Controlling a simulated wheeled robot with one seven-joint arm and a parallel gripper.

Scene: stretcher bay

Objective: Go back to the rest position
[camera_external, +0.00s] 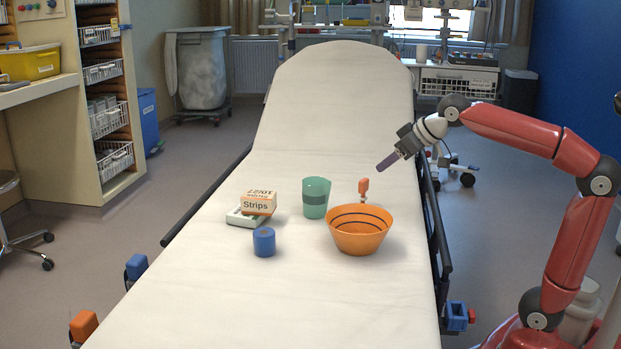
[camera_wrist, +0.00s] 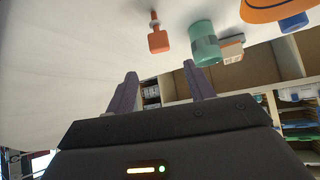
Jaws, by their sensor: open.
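My gripper (camera_external: 385,163) hangs in the air over the right side of the stretcher, up and to the right of the orange bowl. In the wrist view its two purple fingers (camera_wrist: 158,80) stand apart with nothing between them. The stretcher (camera_external: 340,110) has a white cover. On it stand the orange bowl (camera_external: 357,241) with dark bands, a green cup (camera_external: 315,197) with a dark band, and a blue cylinder (camera_external: 264,242). A small orange-topped object (camera_external: 364,187) shows behind the bowl, its lower end partly hidden.
Dark side rails (camera_external: 435,225) run along the stretcher. A shelf unit with wire baskets (camera_external: 108,115) stands at left, and a bagged bin stand (camera_external: 202,75) at the back left. The upper half of the stretcher is clear.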

